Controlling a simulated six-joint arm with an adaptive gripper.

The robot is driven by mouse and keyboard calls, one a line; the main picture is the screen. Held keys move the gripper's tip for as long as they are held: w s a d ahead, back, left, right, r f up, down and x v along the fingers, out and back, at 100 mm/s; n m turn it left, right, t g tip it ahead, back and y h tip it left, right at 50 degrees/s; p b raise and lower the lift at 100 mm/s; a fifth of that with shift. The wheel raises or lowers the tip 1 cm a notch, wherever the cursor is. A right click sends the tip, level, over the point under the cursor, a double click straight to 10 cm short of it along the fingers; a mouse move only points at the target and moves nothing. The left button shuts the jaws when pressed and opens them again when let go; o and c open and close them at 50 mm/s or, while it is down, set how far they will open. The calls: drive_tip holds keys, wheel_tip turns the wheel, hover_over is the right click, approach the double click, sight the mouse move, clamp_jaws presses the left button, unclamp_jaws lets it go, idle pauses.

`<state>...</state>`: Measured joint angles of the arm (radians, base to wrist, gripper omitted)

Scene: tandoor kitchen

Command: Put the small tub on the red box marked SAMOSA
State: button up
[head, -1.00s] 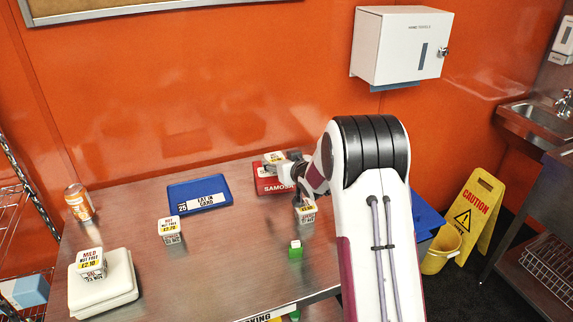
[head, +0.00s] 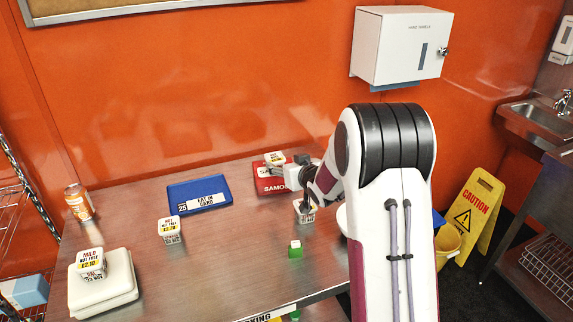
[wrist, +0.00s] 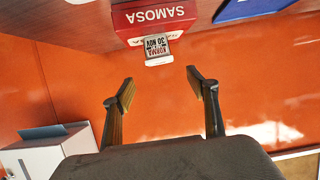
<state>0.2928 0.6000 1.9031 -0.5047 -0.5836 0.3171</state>
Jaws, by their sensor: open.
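The red box marked SAMOSA (head: 266,184) lies at the back of the steel table. A small white tub (head: 274,158) sits upright on it. In the wrist view, which is upside down, the same tub (wrist: 158,50) rests on the red box (wrist: 155,18) and its label shows. My gripper (wrist: 161,86) is open and empty, with its two fingers apart and short of the tub. In the head view it is just right of the box, and my arm hides part of that area. Another small tub (head: 304,212) stands on the table in front of my gripper.
A blue sign (head: 198,194) lies left of the red box. More tubs stand on the table (head: 170,232) and on a white container (head: 104,290). The middle table is mostly clear.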

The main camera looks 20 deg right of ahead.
idle(0.4)
drive_tip(key=s+a+r+g+h, duration=0.1)
drive_tip(key=s+a+r+g, duration=0.15)
drive_tip(key=s+r, duration=0.55)
drive_tip(key=s+a+r+g+h, duration=0.1)
drive_tip(key=s+a+r, duration=0.3)
drive_tip(key=s, duration=0.8)
drive_tip(key=s+a+f+g+y, duration=0.1)
drive_tip(key=s+a+g, duration=0.1)
drive_tip(key=s, duration=1.2)
drive_tip(key=s+a+g+y, duration=0.1)
drive_tip(key=s+a, duration=0.4)
drive_tip(key=s, duration=0.9)
drive_tip(key=shift+s+a+f+g, duration=0.25)
drive_tip(key=shift+s+f+g, duration=0.1)
drive_tip(key=shift+g, duration=0.4)
